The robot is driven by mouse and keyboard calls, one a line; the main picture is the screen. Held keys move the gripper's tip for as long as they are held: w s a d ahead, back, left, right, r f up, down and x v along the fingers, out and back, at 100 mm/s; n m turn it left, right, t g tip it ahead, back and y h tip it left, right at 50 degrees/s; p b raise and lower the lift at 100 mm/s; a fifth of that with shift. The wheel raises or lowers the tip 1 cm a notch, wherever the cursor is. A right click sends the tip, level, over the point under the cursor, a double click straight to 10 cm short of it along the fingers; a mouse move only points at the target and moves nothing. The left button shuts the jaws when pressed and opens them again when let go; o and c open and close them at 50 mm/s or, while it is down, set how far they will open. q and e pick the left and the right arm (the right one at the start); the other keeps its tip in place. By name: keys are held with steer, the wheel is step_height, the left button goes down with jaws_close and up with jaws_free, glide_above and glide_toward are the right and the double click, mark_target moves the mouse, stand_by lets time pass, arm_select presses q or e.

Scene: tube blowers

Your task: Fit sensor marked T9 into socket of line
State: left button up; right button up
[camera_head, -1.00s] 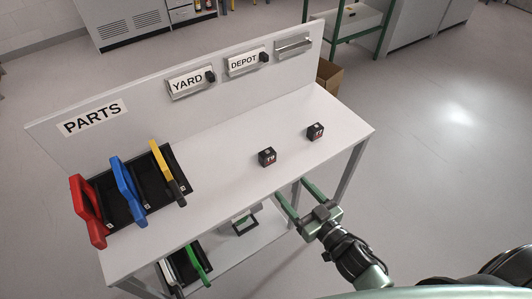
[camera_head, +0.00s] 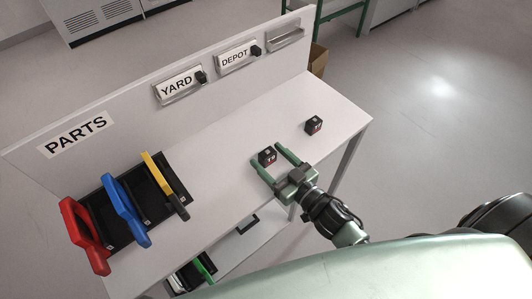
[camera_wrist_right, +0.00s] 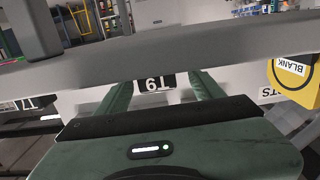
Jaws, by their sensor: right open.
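A small black cube sensor (camera_head: 267,157) sits on the white bench top; its label reads T9 upside down in the wrist view (camera_wrist_right: 155,83). My right gripper (camera_head: 269,158) is open, its two green fingers reaching to either side of this cube; I cannot tell if they touch it. A second black cube (camera_head: 314,125) stands further right; its label is too small to read surely. On the back panel, the YARD plate (camera_head: 178,83) and DEPOT plate (camera_head: 236,58) each carry a black piece at the right end. A third holder (camera_head: 285,37) shows no label or black piece. My left gripper is not in view.
Red (camera_head: 82,233), blue (camera_head: 125,208) and yellow (camera_head: 163,181) handled items stand in black slots at the left, below the PARTS sign (camera_head: 76,134). A green item (camera_head: 205,267) is on the lower shelf. The bench top between holders and cubes is clear.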

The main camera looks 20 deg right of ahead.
mark_target(264, 151)
steer(key=p+x, duration=0.1)
steer(key=x, duration=0.3)
steer(key=shift+w+f, duration=0.15)
steer(key=shift+w, duration=0.25)
steer(key=shift+s, duration=0.1)
jaws_close()
